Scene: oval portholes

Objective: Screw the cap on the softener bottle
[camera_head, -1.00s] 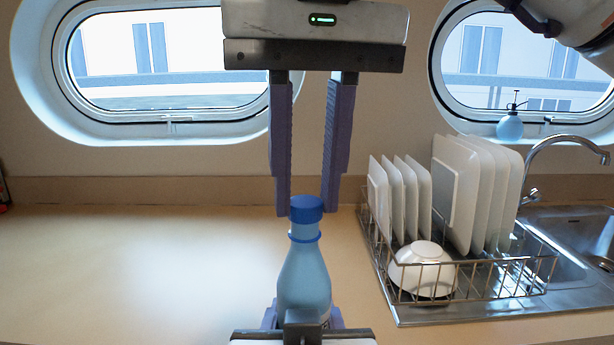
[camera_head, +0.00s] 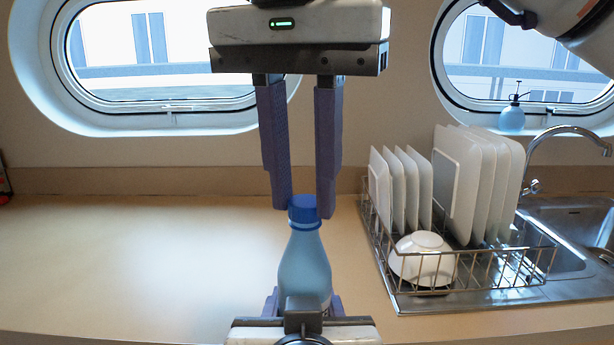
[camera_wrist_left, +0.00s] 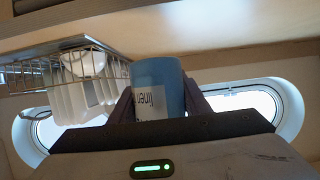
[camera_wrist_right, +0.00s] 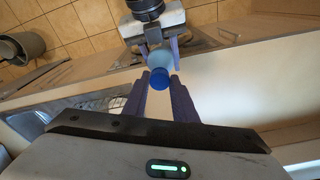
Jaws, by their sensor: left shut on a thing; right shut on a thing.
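The softener bottle (camera_head: 306,268) is light blue and stands upright in the head view. The blue cap (camera_head: 303,209) sits on its neck; whether it is threaded tight cannot be seen. My left gripper (camera_head: 303,306) is shut around the lower body of the bottle; the left wrist view shows the bottle (camera_wrist_left: 158,88) with a label between the fingers. My right gripper (camera_head: 304,205) points down from above, its fingertips on either side of the cap. The right wrist view shows the cap (camera_wrist_right: 160,79) between those fingertips.
A dish rack (camera_head: 470,283) with white plates and a bowl (camera_head: 421,262) stands to the right, beside the sink (camera_head: 575,232) and faucet. A blue pump bottle (camera_head: 512,120) stands by the right porthole. The counter (camera_head: 130,265) to the left is clear.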

